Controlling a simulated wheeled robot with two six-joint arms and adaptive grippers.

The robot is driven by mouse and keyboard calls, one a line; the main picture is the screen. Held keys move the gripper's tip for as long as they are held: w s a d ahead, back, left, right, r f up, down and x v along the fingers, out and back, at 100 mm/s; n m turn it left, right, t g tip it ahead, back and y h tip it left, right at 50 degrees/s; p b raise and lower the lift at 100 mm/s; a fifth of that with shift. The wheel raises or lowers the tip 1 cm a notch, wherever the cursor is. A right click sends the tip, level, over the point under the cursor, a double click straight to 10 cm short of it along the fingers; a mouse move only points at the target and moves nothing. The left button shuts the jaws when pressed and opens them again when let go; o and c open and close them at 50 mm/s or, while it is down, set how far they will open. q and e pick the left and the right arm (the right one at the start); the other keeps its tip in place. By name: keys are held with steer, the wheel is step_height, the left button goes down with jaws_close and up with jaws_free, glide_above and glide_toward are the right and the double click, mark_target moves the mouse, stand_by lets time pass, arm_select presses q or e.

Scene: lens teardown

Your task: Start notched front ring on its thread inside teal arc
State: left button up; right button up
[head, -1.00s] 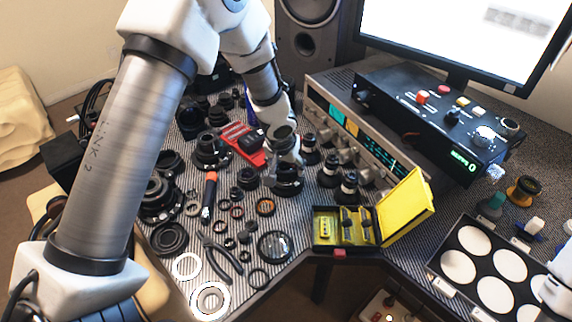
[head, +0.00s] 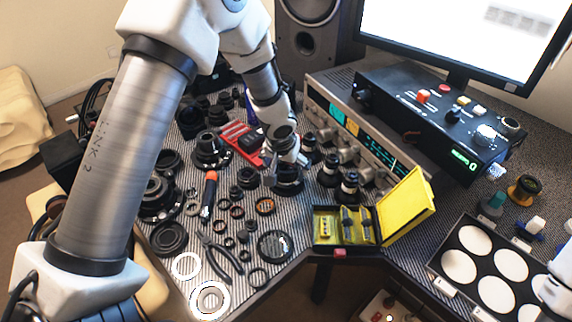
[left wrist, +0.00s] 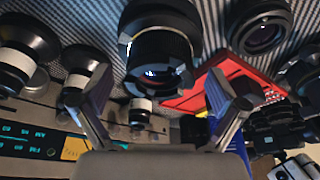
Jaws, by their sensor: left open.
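A black lens barrel (left wrist: 160,45) with a notched ring (left wrist: 157,78) at its near end shows in the left wrist view. In the head view the lens (head: 288,186) stands on the striped mat, partly hidden by my left gripper (head: 288,171). In the left wrist view my left gripper (left wrist: 160,100) is open, with one finger on each side of the notched ring and visible gaps between. I cannot tell whether the ring sits on its thread. I cannot make out a teal arc on the lens. My right gripper is not in view.
Lens parts, pliers (head: 221,258) and an orange-handled tool (head: 209,195) lie on the mat (head: 185,212). A red tray (head: 243,140) is behind my left gripper. To the right are an open yellow case (head: 405,207) and a radio-like unit (head: 365,130).

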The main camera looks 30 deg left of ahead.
arm_select(q)
steer(key=v, duration=1.2)
